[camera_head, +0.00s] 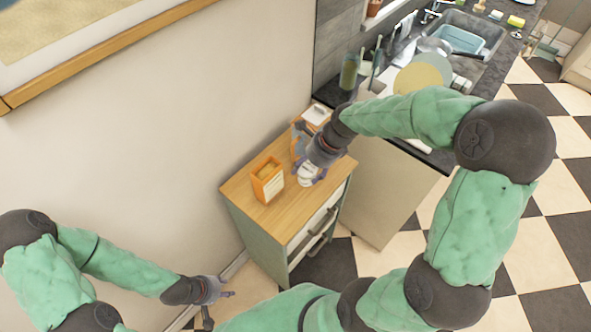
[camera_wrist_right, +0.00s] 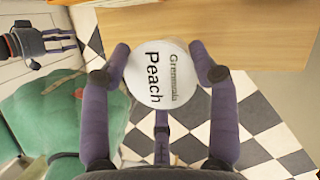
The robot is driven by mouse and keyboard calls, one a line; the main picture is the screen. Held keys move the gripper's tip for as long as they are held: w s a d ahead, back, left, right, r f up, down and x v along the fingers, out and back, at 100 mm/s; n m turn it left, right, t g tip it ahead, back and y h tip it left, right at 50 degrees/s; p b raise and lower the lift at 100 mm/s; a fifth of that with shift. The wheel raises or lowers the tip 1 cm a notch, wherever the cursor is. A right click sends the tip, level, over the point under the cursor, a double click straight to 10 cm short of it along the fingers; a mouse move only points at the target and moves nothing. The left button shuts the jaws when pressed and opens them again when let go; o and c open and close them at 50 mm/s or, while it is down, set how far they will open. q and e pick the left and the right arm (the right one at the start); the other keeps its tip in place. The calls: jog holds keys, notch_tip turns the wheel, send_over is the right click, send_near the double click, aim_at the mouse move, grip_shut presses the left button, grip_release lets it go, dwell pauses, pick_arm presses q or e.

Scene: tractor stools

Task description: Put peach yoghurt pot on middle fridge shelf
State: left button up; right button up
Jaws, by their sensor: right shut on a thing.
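The peach yoghurt pot (camera_wrist_right: 157,75) is white and round, with "Peach" printed on its face, in the right wrist view. My right gripper (camera_wrist_right: 165,72) is shut on it, with purple fingers around its sides. In the head view the pot (camera_head: 307,173) shows as a small white shape under my right gripper (camera_head: 312,172), over the wooden cabinet top; the arm partly hides it. I cannot tell whether the pot touches the cabinet. My left gripper (camera_head: 221,299) is low at the lower left, empty, with fingers spread. I can make out no fridge shelf in either view.
An orange box (camera_head: 267,182) stands on the wooden cabinet top (camera_head: 240,191), left of my right gripper. Another orange-and-white box (camera_head: 317,113) stands behind. The counter with sink (camera_head: 480,35) and dishes is to the right. Checkered floor (camera_head: 540,200) is clear at the right.

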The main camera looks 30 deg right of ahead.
jog(key=w+f+b, duration=0.1)
jog(key=w+f, duration=0.1)
jog(key=f, duration=0.1)
jog(key=w+f+b, duration=0.1)
jog(key=w+f, duration=0.2)
jog(key=f, duration=0.1)
jog(key=w+f+b, duration=0.1)
jog(key=w+f, duration=0.1)
jog(key=f, duration=0.1)
jog(key=shift+w+d+f, duration=0.15)
jog(key=shift+w, duration=0.15)
jog(key=o, duration=1.1)
jog(key=shift+c, duration=0.2)
